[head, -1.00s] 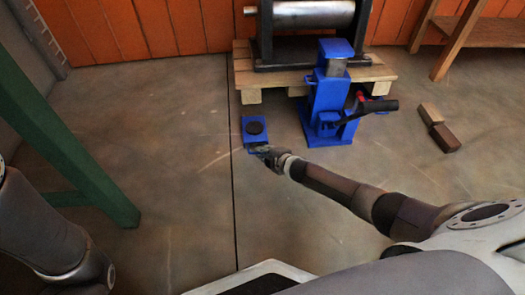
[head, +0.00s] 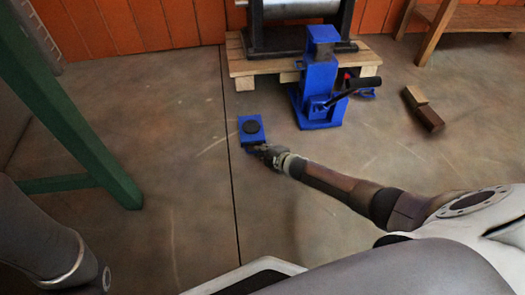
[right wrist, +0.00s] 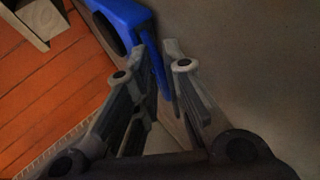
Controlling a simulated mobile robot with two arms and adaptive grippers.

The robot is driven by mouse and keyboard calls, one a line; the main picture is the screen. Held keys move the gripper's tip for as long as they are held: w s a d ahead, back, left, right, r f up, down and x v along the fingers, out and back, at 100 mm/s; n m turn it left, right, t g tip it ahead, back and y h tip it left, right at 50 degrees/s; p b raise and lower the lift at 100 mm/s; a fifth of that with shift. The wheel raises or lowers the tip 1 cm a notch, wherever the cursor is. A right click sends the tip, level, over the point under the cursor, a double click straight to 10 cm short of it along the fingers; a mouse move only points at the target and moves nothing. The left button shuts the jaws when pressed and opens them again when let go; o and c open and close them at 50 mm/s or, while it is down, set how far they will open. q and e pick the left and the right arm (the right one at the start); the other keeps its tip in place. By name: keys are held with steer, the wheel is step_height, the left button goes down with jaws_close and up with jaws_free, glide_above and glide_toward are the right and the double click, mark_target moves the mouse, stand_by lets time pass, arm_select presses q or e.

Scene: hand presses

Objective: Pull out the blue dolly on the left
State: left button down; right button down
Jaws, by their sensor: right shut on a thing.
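The blue dolly (head: 242,125) is a small low blue block with a round black pad on top. It sits on the floor in front of the pallet's left end, clear of the pallet. My right gripper (head: 263,149) is at its near edge, shut on it. In the right wrist view the dolly (right wrist: 124,12) runs down from the top, and its blue edge lies between the fingers (right wrist: 163,85). The exact grip is partly hidden by the fingers. My left gripper is not in view; only part of my left arm shows at lower left.
A wooden pallet (head: 240,68) carries a black-framed press (head: 350,45) with a steel roller. A blue jack (head: 320,85) with a black handle stands in front of it. Wood blocks (head: 428,116) lie at right. A green frame leg (head: 85,140) stands left. Floor between is clear.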

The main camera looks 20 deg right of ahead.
steer(key=shift+s+f, duration=0.3)
steer(key=shift+f, duration=0.05)
steer(key=c, duration=1.4)
jaws_free()
steer(key=shift+w+r, duration=0.1)
steer(key=shift+r, duration=0.1)
steer(key=shift+v, duration=5.95)
